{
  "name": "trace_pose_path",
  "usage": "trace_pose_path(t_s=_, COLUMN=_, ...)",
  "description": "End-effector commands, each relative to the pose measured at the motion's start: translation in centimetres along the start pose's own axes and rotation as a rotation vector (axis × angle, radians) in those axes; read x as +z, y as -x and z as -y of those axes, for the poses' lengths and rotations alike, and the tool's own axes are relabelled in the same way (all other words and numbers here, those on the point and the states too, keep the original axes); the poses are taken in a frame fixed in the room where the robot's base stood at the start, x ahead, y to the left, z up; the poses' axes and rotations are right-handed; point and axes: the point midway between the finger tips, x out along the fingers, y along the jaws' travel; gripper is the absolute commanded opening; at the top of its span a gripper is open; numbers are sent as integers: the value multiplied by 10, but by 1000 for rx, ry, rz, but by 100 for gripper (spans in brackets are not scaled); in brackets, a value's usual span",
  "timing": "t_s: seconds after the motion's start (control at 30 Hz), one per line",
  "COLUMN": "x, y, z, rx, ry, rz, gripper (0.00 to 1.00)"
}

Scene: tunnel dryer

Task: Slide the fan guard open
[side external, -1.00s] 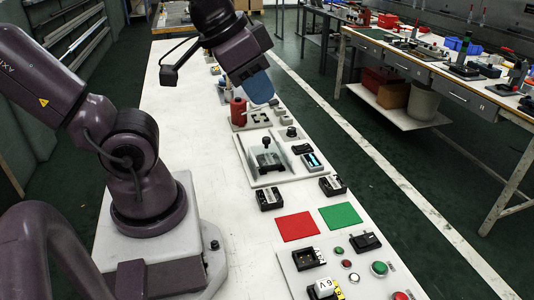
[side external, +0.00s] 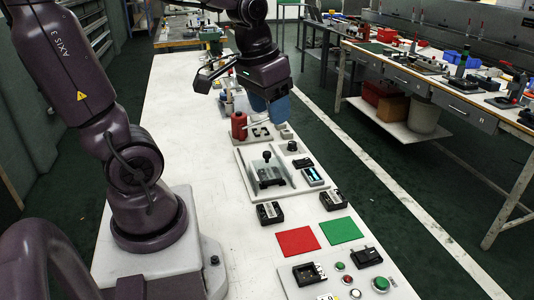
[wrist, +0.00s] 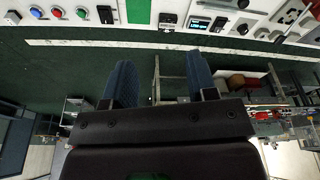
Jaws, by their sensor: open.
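My gripper (side external: 268,104) is open and empty, with blue fingers, in the air over the far part of the white bench, near a red cylinder. In the wrist view the two fingers of my gripper (wrist: 161,82) stand wide apart with nothing between them. I cannot pick out the fan guard for certain. A grey fixture (side external: 268,172) with a black knob stands on a white panel nearer than my gripper. In the wrist view a grey grille-like part (wrist: 291,16) shows at the upper right; I cannot tell whether it is the guard.
The red cylinder (side external: 238,126) stands below and left of my gripper. Red (side external: 297,241) and green (side external: 341,230) mats lie nearer, beside a button panel (side external: 345,278). The bench's left half (side external: 200,130) is clear. Another workbench (side external: 420,80) stands across the aisle.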

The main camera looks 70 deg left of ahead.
Motion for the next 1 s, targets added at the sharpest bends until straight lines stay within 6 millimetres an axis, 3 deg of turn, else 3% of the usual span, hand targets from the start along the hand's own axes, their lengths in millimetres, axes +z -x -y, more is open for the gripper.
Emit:
trace_pose_path(t_s=0.2, x=-44, y=-52, z=73, rx=-36, ry=237, rz=162, gripper=52)
trace_pose_path(t_s=0.5, x=-70, y=-130, z=175, rx=-50, ry=467, rz=278, gripper=52)
trace_pose_path(t_s=0.63, x=-84, y=-144, z=196, rx=-56, ry=490, rz=268, gripper=52)
trace_pose_path(t_s=0.73, x=-96, y=-140, z=200, rx=-63, ry=484, rz=235, gripper=52)
trace_pose_path(t_s=0.87, x=-94, y=-150, z=200, rx=-62, ry=480, rz=233, gripper=52)
trace_pose_path(t_s=1.0, x=-88, y=-174, z=200, rx=-62, ry=480, rz=235, gripper=52)
